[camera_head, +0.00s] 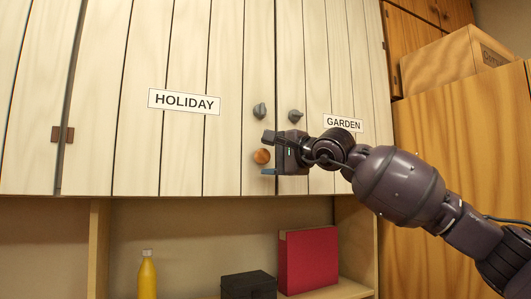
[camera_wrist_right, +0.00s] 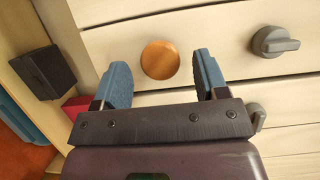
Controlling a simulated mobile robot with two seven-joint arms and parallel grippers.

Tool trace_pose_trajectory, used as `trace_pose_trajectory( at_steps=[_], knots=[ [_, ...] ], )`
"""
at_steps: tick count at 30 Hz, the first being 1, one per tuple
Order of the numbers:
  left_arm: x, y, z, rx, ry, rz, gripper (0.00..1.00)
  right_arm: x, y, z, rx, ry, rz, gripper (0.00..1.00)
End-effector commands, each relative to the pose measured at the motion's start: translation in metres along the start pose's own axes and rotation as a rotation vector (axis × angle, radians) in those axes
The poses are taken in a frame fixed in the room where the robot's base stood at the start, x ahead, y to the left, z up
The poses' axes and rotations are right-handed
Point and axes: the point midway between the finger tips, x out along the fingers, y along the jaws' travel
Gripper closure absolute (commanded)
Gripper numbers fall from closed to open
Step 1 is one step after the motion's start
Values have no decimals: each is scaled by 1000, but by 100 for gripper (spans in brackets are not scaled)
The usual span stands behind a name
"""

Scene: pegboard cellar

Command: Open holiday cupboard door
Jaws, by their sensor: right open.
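The holiday cupboard door (camera_head: 180,60) is pale planked wood with a white HOLIDAY label (camera_head: 184,102). It looks shut. A round orange-brown wooden knob (camera_head: 262,156) sits low near its right edge, and a grey turn latch (camera_head: 260,110) sits above it. My right gripper (camera_head: 268,154) is at the knob, with its fingers above and below it in the head view. In the right wrist view the knob (camera_wrist_right: 160,59) shows between and just beyond the two open blue fingertips, with clear space on both sides. I cannot tell the exact depth gap. My left gripper is not in view.
The GARDEN door (camera_head: 330,60) with its own grey latch (camera_head: 295,116) is to the right. Below, an open shelf holds a yellow bottle (camera_head: 147,276), a black box (camera_head: 248,285) and a red binder (camera_head: 308,260). A cardboard box (camera_head: 450,62) sits at upper right.

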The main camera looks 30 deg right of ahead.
Motion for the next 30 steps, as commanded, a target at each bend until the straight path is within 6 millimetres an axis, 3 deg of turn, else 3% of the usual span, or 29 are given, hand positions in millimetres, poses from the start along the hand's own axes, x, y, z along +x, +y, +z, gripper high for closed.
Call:
trace_pose_trajectory(
  at_steps=[6,16,27,30],
  knots=[
    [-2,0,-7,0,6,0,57,16,-1,0,-1,1,-1,33],
    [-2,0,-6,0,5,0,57,18,0,0,-1,0,0,35],
    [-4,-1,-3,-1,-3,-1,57,18,0,0,-1,0,0,92],
    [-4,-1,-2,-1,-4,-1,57,18,0,0,-1,1,0,100]
  ],
)
